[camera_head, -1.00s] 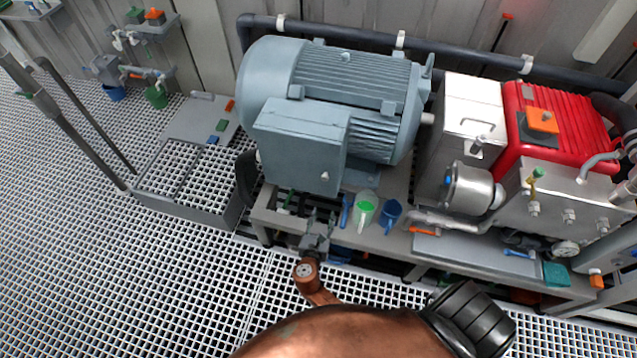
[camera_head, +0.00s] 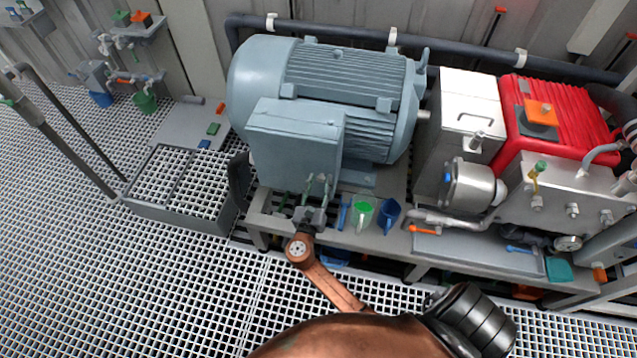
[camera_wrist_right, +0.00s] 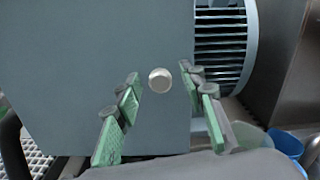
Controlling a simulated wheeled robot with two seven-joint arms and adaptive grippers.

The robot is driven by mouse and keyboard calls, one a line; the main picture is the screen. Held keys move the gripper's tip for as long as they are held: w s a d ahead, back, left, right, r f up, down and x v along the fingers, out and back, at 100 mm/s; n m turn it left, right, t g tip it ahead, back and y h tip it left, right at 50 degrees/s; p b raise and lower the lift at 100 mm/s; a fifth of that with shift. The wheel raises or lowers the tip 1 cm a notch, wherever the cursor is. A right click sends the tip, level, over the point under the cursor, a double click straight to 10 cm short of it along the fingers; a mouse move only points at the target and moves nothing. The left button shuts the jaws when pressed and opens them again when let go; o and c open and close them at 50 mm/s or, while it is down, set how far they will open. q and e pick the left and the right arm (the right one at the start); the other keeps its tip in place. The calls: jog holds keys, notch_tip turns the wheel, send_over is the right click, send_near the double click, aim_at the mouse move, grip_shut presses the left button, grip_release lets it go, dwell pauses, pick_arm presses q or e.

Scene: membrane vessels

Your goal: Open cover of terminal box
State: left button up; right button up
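The terminal box (camera_head: 290,143) is a blue-grey box on the near side of the large motor (camera_head: 345,88). Its cover looks closed. A round silvery knob (camera_wrist_right: 160,80) stands out from the cover in the right wrist view; in the head view I cannot make it out behind the gripper. My right gripper (camera_head: 318,183) is at the lower right part of the cover, open and empty. In the wrist view its green-padded fingers appear on either side of the knob, with gaps; I cannot tell whether they reach its depth. My left gripper is not in view.
A green-and-clear cup (camera_head: 361,214) and a blue cup (camera_head: 389,216) stand on the bench right of the gripper. A red machine (camera_head: 560,115) and a steel box (camera_head: 470,110) are further right. Open grating (camera_head: 190,300) lies at the front left.

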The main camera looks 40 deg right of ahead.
grip_shut()
dwell(0.4)
